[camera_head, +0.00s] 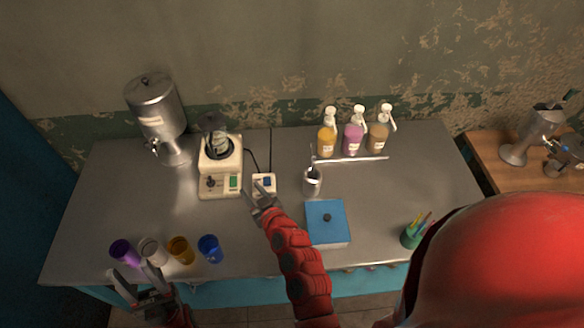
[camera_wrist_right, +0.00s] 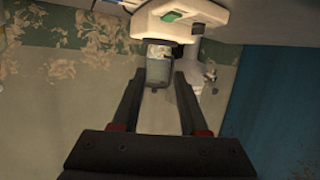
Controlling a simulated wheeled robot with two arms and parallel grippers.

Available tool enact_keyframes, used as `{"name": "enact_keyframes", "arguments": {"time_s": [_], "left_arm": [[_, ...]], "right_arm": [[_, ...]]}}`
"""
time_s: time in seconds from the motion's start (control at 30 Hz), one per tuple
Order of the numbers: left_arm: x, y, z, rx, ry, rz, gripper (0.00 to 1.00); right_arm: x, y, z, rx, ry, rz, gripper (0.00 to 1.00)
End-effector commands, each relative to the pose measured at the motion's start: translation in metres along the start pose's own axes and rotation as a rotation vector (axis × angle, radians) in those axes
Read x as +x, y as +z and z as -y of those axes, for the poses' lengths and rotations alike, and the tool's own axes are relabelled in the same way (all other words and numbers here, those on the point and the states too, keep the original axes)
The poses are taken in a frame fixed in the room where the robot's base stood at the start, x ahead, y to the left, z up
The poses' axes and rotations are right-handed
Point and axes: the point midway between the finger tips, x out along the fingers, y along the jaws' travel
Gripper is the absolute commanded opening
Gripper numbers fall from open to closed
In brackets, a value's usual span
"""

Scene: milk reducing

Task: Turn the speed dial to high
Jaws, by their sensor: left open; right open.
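The white mixer base (camera_head: 220,170) stands left of the table's middle, with a dark jar (camera_head: 216,138) on it. The dark speed dial (camera_head: 210,183) is on its front panel, left of a green switch (camera_head: 234,183); its setting is too small to read. My right gripper (camera_head: 257,195) is open and empty, just right of the panel and in front of the small blue-switch box. In the right wrist view the white base (camera_wrist_right: 205,22) and green switch (camera_wrist_right: 173,15) show upside down beyond the open fingers. My left gripper (camera_head: 132,270) is open near the front-left cups.
A metal dispenser (camera_head: 157,110) stands behind left. Several coloured cups, including a blue cup (camera_head: 210,248), line the front left. A metal cup (camera_head: 312,182) and a blue box (camera_head: 327,222) are to the right. Pump bottles (camera_head: 354,138) stand at the back.

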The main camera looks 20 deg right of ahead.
Motion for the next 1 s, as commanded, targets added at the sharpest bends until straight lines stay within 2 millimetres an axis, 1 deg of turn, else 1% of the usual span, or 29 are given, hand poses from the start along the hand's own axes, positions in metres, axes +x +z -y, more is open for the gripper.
{"name": "enact_keyframes", "arguments": {"time_s": [0.1,0.27,0.4,0.5,0.6,0.8,1.0], "left_arm": [[0.000,0.000,0.000,0.000,0.000,0.000,0.50],[-0.001,0.000,0.000,0.000,0.000,0.000,0.50],[-0.003,0.000,0.000,0.000,0.000,0.000,0.50],[-0.004,0.001,0.000,0.000,0.000,0.000,0.50],[-0.006,0.001,0.000,0.000,0.000,0.000,0.50],[-0.009,0.001,0.000,0.000,0.000,0.000,0.50],[-0.009,0.001,-0.001,0.000,0.000,0.000,0.50]], "right_arm": [[-0.002,-0.008,-0.022,0.009,0.089,-0.067,0.44],[-0.011,-0.024,-0.051,0.018,0.204,-0.182,0.44],[-0.025,-0.041,-0.073,0.018,0.290,-0.303,0.44],[-0.037,-0.054,-0.085,0.018,0.340,-0.395,0.44],[-0.049,-0.065,-0.093,0.013,0.376,-0.481,0.44],[-0.069,-0.081,-0.100,0.007,0.413,-0.608,0.44],[-0.076,-0.087,-0.101,0.005,0.421,-0.652,0.44]]}}
